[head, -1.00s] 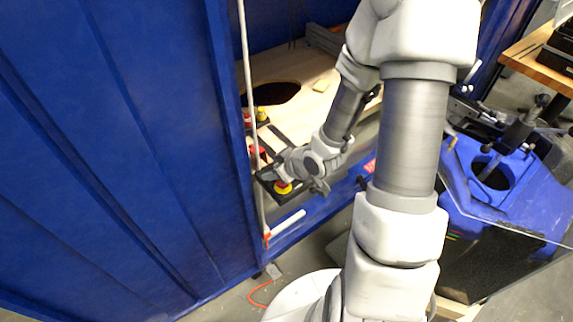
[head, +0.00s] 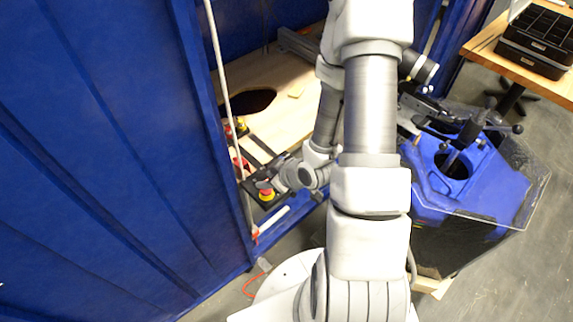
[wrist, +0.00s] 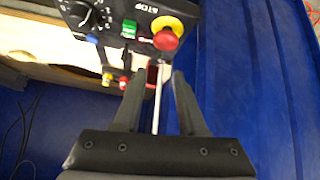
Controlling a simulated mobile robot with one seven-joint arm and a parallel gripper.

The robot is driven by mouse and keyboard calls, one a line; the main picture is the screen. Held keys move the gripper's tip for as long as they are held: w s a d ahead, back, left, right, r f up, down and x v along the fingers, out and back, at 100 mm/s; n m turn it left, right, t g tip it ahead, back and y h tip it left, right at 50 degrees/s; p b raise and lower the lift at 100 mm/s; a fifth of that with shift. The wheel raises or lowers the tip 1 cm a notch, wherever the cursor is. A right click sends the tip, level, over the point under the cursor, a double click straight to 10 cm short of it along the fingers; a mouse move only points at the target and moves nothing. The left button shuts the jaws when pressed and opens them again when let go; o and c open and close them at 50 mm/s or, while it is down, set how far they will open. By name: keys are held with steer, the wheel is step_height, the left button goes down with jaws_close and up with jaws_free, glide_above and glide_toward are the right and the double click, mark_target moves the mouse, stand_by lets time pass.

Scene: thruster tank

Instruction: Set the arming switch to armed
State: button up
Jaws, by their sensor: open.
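A black control panel (wrist: 125,22) crosses the top of the wrist view. It carries a dial (wrist: 80,14), a green button (wrist: 129,28), a blue button (wrist: 92,39) and a red stop button (wrist: 166,38) on a yellow base. My gripper (wrist: 158,80) is open, its fingertips just below the panel. A small dark red part (wrist: 153,74) shows between the fingertips; I cannot tell whether it is the arming switch or its setting. No contact with the fingers is clear. In the head view the stop button (head: 266,194) sits beside my gripper, whose fingers are mostly hidden.
A pale pole (head: 227,100) runs along the blue wall's edge (head: 110,120), and also shows between my fingers. A wooden board (head: 285,105) with a dark hole lies behind. A blue machine (head: 475,185) stands right. Small yellow and red knobs (wrist: 115,80) lie beyond the panel.

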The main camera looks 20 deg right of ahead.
steer(key=p+v, duration=1)
steer(key=p, duration=0.4)
steer(key=shift+s+r, duration=0.1)
stand_by(0.5)
steer(key=w+d+r+m+g+h+b, duration=0.1)
steer(key=w+d+r+h, duration=0.15)
steer(key=r, duration=0.75)
steer(key=w+d+r+m+h+b, duration=0.1)
steer(key=w+d+r+h, duration=0.15)
steer(key=r, duration=0.85)
steer(key=s+a+r+m+y, duration=0.1)
steer(key=s+a+r+m, duration=0.1)
steer(key=s+a+r, duration=0.3)
steer(key=s+a+r+m+b, duration=0.1)
steer(key=s+a+r+m, duration=0.1)
steer(key=s+a+r, duration=0.3)
steer(key=s+r, duration=0.3)
steer(key=r, duration=0.2)
steer(key=shift+r+g+y, duration=0.35)
steer(key=shift+g+y, duration=0.05)
